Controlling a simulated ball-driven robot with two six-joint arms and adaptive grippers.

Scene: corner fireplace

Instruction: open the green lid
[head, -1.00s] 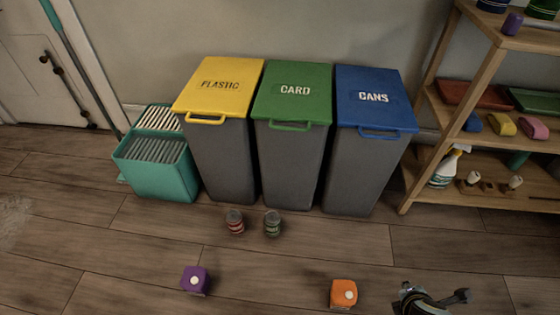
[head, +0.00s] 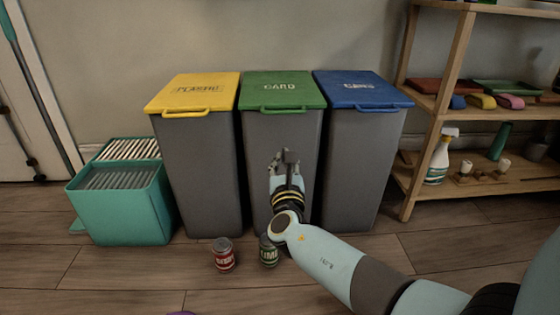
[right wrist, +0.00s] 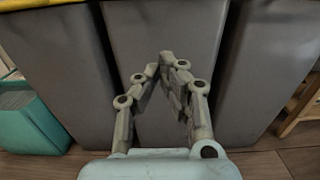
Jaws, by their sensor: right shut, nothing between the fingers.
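The green lid (head: 283,91), marked CARD, lies closed on the middle grey bin (head: 296,142). Its green loop handle (head: 281,109) sticks out at the front edge. My right gripper (head: 285,154) is in front of that bin's front face, below the handle. In the right wrist view the fingers of my right gripper (right wrist: 167,62) meet at the tips, empty, with the grey bin front (right wrist: 165,30) behind them. I cannot tell how far they are from the bin face. The green lid does not show in the right wrist view. My left gripper is not in view.
A yellow-lidded bin (head: 202,160) stands at left and a blue-lidded bin (head: 355,160) at right, close beside the middle one. A red can (head: 223,256) and a green can (head: 268,252) stand on the floor in front. A teal crate (head: 120,200) and a wooden shelf (head: 410,190) flank the bins.

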